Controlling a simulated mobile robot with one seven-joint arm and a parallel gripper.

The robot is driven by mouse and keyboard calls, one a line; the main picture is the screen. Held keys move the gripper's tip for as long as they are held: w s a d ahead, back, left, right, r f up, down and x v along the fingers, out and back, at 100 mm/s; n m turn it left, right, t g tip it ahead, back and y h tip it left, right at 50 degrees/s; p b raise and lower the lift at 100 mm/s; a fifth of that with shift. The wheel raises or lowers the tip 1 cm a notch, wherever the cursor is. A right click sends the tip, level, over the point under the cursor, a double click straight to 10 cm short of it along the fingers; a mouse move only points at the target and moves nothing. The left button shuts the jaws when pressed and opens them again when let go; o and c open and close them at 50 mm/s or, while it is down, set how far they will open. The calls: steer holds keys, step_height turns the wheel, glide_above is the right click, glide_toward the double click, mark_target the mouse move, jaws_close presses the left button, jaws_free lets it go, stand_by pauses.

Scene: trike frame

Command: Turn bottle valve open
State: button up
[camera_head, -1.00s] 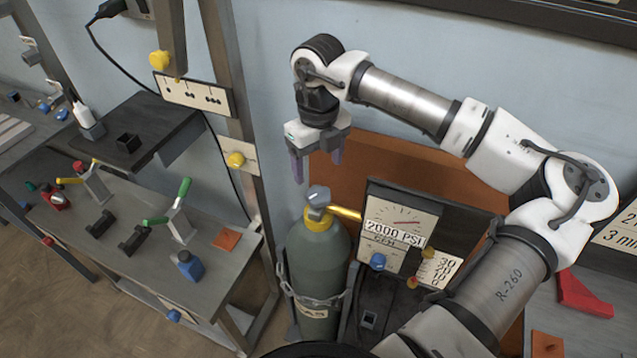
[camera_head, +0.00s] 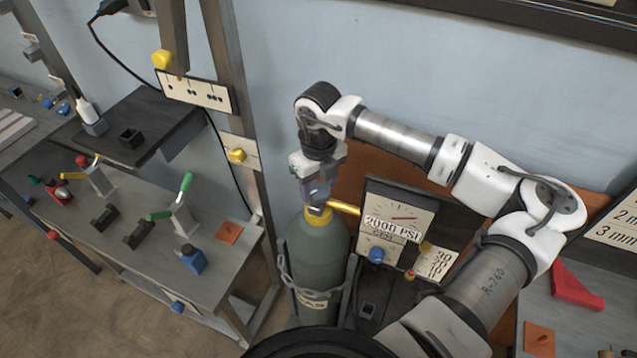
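The green gas bottle (camera_head: 318,255) stands upright, with a chain around its body. Its yellow neck fitting (camera_head: 318,215) shows at the top, with a yellow pipe (camera_head: 345,208) running right toward the gauge panel. My gripper (camera_head: 317,196) points down right at the bottle's top, its purplish fingers at the valve knob. The knob itself is mostly hidden by the fingers, so I cannot tell whether they are closed on it or just around it.
The gauge panel (camera_head: 396,212), marked 2000 PSI, with a blue knob (camera_head: 376,256), stands close to the right of the bottle. A workbench (camera_head: 150,270) with clamps and a blue block (camera_head: 193,260) lies to the left. A metal post (camera_head: 236,110) rises between them.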

steer(key=c, duration=0.4)
steer(key=shift+c, duration=0.2)
steer(key=shift+f+b, duration=0.1)
steer(key=shift+b, duration=0.4)
steer(key=shift+f+n+b, duration=0.15)
steer(key=shift+n+b, duration=0.55)
steer(key=shift+b, duration=0.2)
steer(key=n+b, duration=0.2)
steer(key=b, duration=0.1)
steer(key=shift+r+n+b, duration=0.2)
steer(key=shift+n+b, duration=1.1)
steer(key=shift+b, duration=0.15)
steer(key=shift+r, duration=0.1)
steer(key=o, duration=1)
